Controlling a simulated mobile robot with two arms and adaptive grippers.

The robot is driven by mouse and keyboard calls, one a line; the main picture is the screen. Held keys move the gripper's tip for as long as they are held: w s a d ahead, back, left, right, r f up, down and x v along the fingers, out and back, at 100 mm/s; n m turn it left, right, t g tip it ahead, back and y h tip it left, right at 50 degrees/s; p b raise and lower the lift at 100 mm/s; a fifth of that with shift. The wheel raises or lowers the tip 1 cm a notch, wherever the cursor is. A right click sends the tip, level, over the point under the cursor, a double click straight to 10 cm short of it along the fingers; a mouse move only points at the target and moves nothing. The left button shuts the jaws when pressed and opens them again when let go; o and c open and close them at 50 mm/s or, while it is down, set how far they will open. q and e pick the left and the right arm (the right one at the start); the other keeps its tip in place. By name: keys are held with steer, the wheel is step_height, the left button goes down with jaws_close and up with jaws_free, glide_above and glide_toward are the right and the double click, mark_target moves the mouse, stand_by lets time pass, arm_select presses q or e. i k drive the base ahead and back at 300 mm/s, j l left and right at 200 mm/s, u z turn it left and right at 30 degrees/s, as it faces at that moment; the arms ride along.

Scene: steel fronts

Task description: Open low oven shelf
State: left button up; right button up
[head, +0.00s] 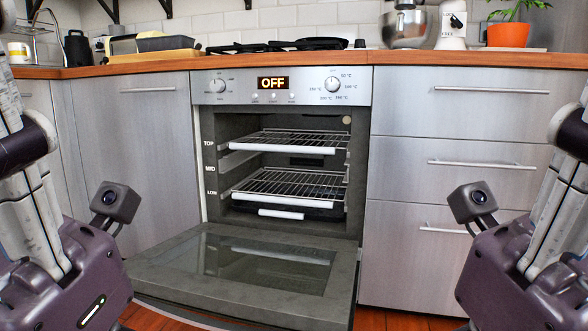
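The oven (213,140) stands in the middle of the counter with its door (240,262) folded down open toward me. The low shelf (284,184) is a wire rack with a white front bar, level with the LOW label, inside the cavity. The top shelf (284,149) is a similar rack above it, near the TOP label. A dark tray with a white front handle (281,213) sits just under the low shelf. My two arms show at the left and right edges, both apart from the oven. Their gripper fingers are not visible.
Steel drawers (455,161) flank the oven on the right and a steel cabinet door (150,150) on the left. A hob (285,45), a stand mixer (408,26) and a potted plant (508,34) are on the wooden counter. The space above the lowered door is clear.

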mark_target(328, 205)
steer(key=i+j, duration=0.15)
steer(key=i, duration=0.25)
steer(key=i+j+z, duration=0.1)
steer(key=i, duration=0.35)
steer(key=i+j, duration=0.3)
steer(key=i, duration=0.1)
